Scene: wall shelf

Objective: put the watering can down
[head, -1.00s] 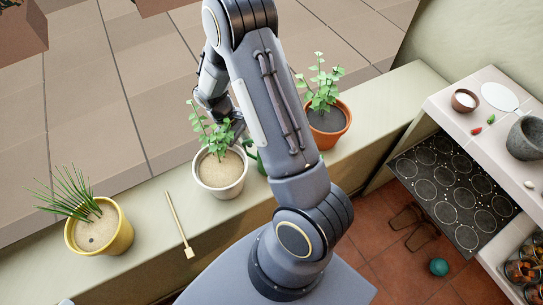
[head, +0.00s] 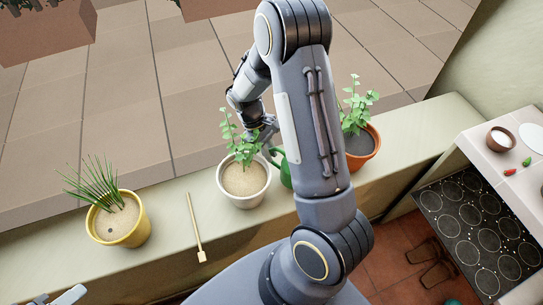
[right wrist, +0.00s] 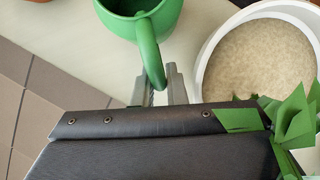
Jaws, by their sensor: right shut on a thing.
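The green watering can (head: 285,170) is mostly hidden behind my right arm in the head view, between the white pot and the terracotta pot. The right wrist view shows its open top and looped handle (right wrist: 149,52). My right gripper (right wrist: 161,88) is shut on that handle; in the head view the gripper (head: 268,137) is partly hidden behind the white pot's plant. The can is over the pale ledge (head: 172,215); I cannot tell whether its base touches. A small part of my left gripper (head: 62,298) shows at the bottom left edge; its jaw state is unclear.
The white pot (head: 243,198) stands close beside the can, its leaves near my right wrist. The terracotta pot (head: 366,160) is on the other side. A small wooden tool (head: 196,228) and a yellow pot (head: 122,232) lie further left. The ledge between white and yellow pots is mostly clear.

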